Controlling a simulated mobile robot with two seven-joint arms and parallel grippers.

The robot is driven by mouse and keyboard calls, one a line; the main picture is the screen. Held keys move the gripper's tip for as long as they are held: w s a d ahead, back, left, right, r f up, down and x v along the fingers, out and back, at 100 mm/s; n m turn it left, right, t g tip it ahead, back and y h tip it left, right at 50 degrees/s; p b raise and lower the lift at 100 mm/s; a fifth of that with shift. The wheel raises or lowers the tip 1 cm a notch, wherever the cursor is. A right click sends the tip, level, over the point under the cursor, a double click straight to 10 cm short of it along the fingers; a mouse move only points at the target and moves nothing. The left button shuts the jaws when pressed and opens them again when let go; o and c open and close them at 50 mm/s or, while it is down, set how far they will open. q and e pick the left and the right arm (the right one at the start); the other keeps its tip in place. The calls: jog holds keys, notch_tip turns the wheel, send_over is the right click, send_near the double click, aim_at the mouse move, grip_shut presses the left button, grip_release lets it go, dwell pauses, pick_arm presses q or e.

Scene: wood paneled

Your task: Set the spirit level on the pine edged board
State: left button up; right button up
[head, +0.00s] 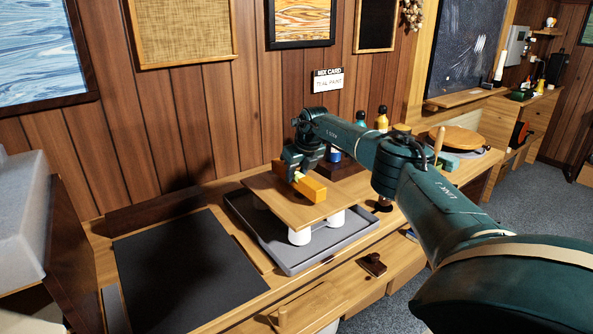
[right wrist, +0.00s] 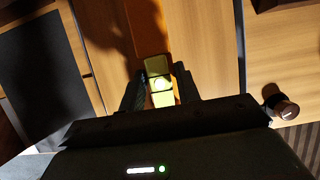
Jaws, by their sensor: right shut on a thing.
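The spirit level is an orange-yellow bar (head: 311,188) with a bright round vial. My right gripper (head: 301,172) is shut on it, and the right wrist view shows the level (right wrist: 158,68) between the two fingers (right wrist: 159,88). The level is over the flat wooden board (head: 272,194), which I take to be the pine edged board. I cannot tell whether the level touches it. The board rests on white round supports (head: 299,236) in a grey tray. It also shows in the right wrist view (right wrist: 207,50). My left gripper is not in view.
The grey tray (head: 297,262) stands on the wooden bench. A black mat (head: 190,272) lies to its left. Small bottles (head: 382,118) stand behind my right arm, and a round wooden disc (head: 458,138) is farther right. A dark knob (head: 373,263) is at the front.

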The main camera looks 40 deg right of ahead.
jog(key=shift+f, duration=0.45)
jog(key=shift+f, duration=0.15)
jog(key=o, duration=1.4)
jog(key=shift+o, duration=0.2)
jog(key=b+v, duration=0.1)
jog(key=v, duration=1.2)
